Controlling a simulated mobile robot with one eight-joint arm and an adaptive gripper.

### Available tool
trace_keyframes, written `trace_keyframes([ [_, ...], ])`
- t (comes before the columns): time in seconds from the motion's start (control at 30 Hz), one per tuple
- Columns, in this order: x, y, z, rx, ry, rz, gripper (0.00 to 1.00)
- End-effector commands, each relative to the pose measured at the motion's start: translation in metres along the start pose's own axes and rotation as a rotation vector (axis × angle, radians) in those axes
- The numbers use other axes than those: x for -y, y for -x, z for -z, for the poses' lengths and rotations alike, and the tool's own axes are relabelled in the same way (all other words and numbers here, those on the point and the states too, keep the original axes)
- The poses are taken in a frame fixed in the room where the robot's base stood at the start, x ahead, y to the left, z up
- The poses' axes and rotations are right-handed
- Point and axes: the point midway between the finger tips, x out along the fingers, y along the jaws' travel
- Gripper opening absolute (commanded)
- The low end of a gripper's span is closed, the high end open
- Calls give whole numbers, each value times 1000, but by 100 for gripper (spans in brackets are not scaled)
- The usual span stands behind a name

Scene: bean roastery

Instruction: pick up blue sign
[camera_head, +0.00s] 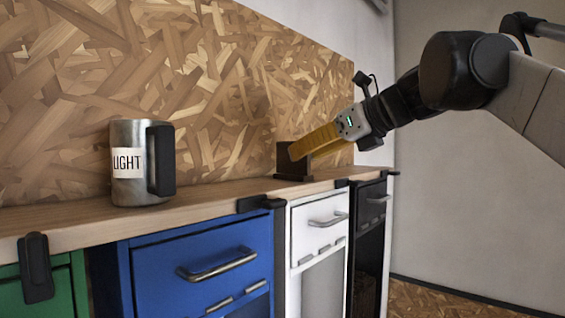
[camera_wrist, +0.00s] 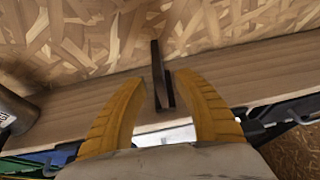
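A small dark brown upright piece with a flat foot (camera_head: 293,165) stands on the wooden counter, towards its right end. It looks like a sign or holder, but its face is hidden and I see no blue on it. In the wrist view it shows nearly edge-on as a thin dark upright (camera_wrist: 157,72). My gripper (camera_head: 293,152) has yellow fingers and reaches in from the right at this piece. In the wrist view my gripper (camera_wrist: 158,82) is open, with one finger on each side of the upright. A gap shows on the left; the right fingertip is close to it.
A steel mug (camera_head: 129,165) labelled "LIGHT" with a black handle stands left on the counter (camera_head: 222,191). A chipboard wall (camera_head: 200,80) rises close behind. Below are blue (camera_head: 160,270), white (camera_head: 318,205) and green (camera_head: 65,290) drawers. The counter between mug and dark piece is clear.

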Motion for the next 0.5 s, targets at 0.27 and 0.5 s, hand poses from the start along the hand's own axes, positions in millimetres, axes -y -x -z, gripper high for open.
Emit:
trace_keyframes([
  [0.27, 0, -39, -5, 0, 1, -1, 36],
  [0.5, 0, -41, -4, 0, 1, 0, 29],
])
